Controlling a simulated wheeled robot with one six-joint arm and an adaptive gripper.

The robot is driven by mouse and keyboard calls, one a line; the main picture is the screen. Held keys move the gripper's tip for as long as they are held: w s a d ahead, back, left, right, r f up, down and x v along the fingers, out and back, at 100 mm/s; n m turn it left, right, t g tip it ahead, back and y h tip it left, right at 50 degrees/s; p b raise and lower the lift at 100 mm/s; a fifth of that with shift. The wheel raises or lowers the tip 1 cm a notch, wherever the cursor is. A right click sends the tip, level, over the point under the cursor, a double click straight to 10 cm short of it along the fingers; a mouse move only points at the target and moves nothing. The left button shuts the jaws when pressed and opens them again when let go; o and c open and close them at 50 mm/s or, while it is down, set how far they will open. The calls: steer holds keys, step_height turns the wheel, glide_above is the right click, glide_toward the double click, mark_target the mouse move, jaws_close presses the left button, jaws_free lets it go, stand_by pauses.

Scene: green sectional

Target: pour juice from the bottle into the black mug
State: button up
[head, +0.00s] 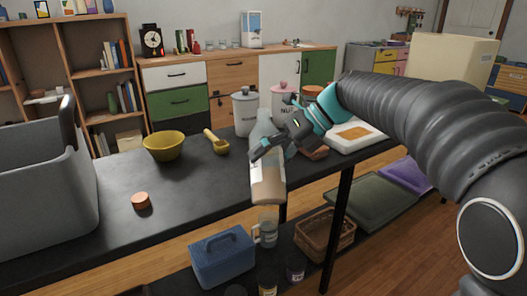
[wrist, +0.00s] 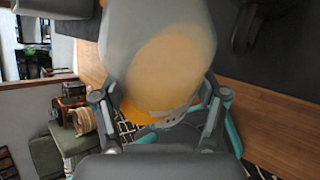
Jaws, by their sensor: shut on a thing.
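The bottle (head: 268,182) is pale and translucent, with peach-coloured juice in its lower part. It stands close to upright in the head view, in front of the dark table's near edge. My gripper (head: 272,148) is shut around the bottle's middle. In the wrist view the bottle (wrist: 160,45) fills the centre between my fingers and hides much behind it. I cannot pick out the black mug for sure in the head view. A dark shape (wrist: 245,25) at the upper right of the wrist view is too unclear to name.
On the dark table (head: 190,215) are an orange-brown disc (head: 141,201), a yellow bowl (head: 164,146), a yellow scoop (head: 216,142) and lidded canisters (head: 244,112). A grey bin (head: 45,185) blocks the left. A blue box (head: 222,258) and basket (head: 325,235) are below.

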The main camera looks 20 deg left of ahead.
steer(key=shift+s, duration=0.1)
steer(key=shift+r+p, duration=0.2)
steer(key=shift+p, duration=0.1)
steer(key=shift+s+d+r+m+g, duration=0.1)
steer(key=shift+s+m+g, duration=0.1)
steer(key=shift+m+g, duration=0.15)
stand_by(0.4)
steer(key=shift+s+d+r+g+h, duration=0.1)
steer(key=shift+s+r+g+h, duration=0.05)
steer(key=shift+r+g+h, duration=0.15)
stand_by(0.5)
steer(key=shift+s+r+m+g, duration=0.15)
steer(key=shift+r+m+g, duration=0.1)
steer(key=shift+m+g, duration=0.1)
steer(key=shift+s+d+r+m+g+h, duration=0.15)
steer(key=shift+r+m+g, duration=0.1)
steer(key=shift+r+g, duration=0.2)
steer(key=shift+s+r+m+g+h, duration=0.15)
steer(key=shift+r+m+g, duration=0.1)
steer(key=shift+r+g, duration=0.2)
stand_by(2.7)
steer(key=shift+w, duration=0.1)
